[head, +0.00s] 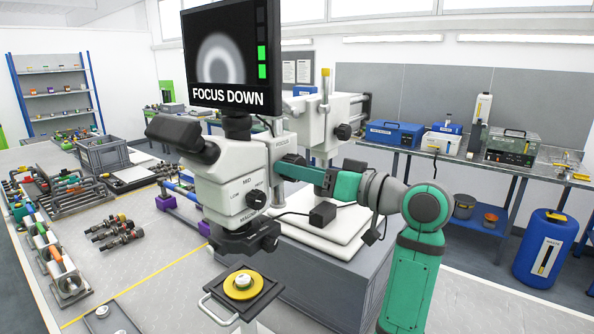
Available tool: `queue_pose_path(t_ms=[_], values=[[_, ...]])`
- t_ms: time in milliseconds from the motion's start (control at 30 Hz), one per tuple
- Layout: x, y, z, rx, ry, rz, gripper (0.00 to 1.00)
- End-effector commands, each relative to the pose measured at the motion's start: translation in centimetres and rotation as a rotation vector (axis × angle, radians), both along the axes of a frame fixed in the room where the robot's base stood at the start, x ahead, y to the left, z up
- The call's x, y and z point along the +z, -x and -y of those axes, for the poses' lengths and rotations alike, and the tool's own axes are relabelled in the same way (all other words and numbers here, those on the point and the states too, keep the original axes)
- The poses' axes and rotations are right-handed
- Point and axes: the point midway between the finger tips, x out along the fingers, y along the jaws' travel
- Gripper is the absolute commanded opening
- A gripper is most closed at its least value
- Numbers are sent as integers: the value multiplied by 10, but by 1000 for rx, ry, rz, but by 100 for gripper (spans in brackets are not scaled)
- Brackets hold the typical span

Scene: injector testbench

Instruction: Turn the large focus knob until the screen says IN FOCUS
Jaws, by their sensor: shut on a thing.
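The microscope (225,190) stands on the bench with its screen (228,60) above it. The screen reads FOCUS DOWN. It shows a blurred pale ring and a bar with green segments at its right edge. My gripper (284,165) is at the right side of the microscope, just below the FOCUS label. It is shut on the large focus knob, which the fingers mostly hide. The magnification knob (255,199), near the LOW and MID marks, is lower on the body and apart from my gripper. A yellow ring-shaped sample (243,284) lies under the lens.
A second white instrument (322,115) stands close behind my gripper. A small black box (322,213) with a cable sits on a white plate below my arm. Several injectors (118,232) and a grey crate (103,154) are on the bench at left.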

Motion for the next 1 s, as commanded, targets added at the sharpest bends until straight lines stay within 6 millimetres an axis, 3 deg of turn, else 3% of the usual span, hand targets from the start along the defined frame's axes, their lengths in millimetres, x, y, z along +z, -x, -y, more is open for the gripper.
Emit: queue_pose_path(t_ms=[200,233,300,667,1000], values=[[2,-1,2,-5,-4,2,19],[2,-1,2,-5,-5,1,48],[2,0,2,-5,-5,1,60],[1,2,5,-4,-4,-1,60],[1,34,50,-7,-4,1,60]])
